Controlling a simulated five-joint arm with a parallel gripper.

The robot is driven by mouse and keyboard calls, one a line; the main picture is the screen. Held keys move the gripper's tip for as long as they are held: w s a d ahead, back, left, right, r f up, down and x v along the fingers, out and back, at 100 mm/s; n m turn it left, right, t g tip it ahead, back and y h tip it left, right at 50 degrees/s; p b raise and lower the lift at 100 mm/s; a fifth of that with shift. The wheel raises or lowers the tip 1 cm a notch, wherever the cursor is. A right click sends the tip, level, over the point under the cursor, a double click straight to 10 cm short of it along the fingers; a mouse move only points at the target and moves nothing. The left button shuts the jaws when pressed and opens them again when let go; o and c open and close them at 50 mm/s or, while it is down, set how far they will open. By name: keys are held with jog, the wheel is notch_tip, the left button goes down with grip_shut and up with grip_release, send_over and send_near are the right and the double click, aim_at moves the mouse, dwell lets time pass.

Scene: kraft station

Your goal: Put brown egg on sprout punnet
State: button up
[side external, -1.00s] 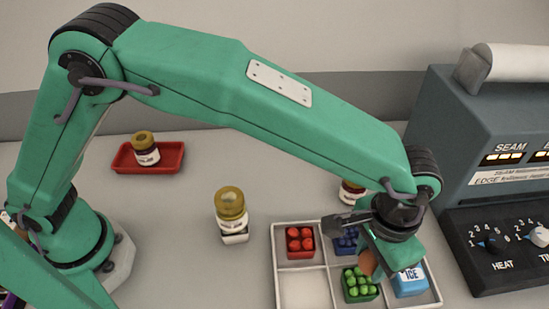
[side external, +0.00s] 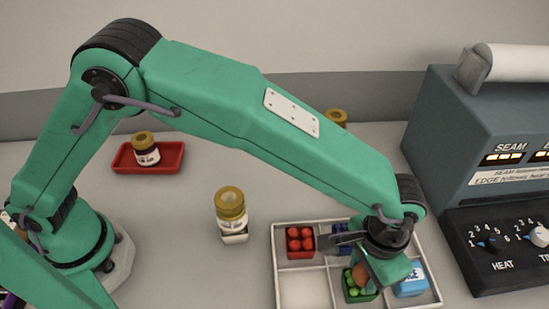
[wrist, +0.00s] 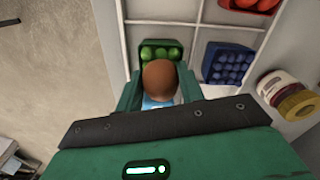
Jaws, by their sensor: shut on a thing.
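The brown egg (side external: 361,274) is held between the jaws of my gripper (side external: 372,278), which is shut on it. The egg also shows in the wrist view (wrist: 159,80), between the two green fingers. The sprout punnet (side external: 357,293), a green box of round green sprouts, stands in a compartment of the white divided tray (side external: 303,266). In the side view the egg is over the punnet; whether it touches the sprouts I cannot tell. In the wrist view the punnet (wrist: 160,49) shows just beyond the egg, partly hidden by it.
The tray also holds a red punnet (side external: 300,241), a dark blue punnet (side external: 341,235) and a blue ice pack (side external: 411,284). Jars stand nearby, one (side external: 231,208) left of the tray and one (side external: 146,149) on a red dish (side external: 175,157). A sealing machine (side external: 500,215) is at right.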

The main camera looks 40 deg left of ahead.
jog(key=shift+f, duration=0.15)
jog(key=o, duration=0.8)
jog(key=shift+c, duration=0.2)
notch_tip(320, 180, up, 12)
jog(key=shift+r, duration=0.2)
dwell(0.5)
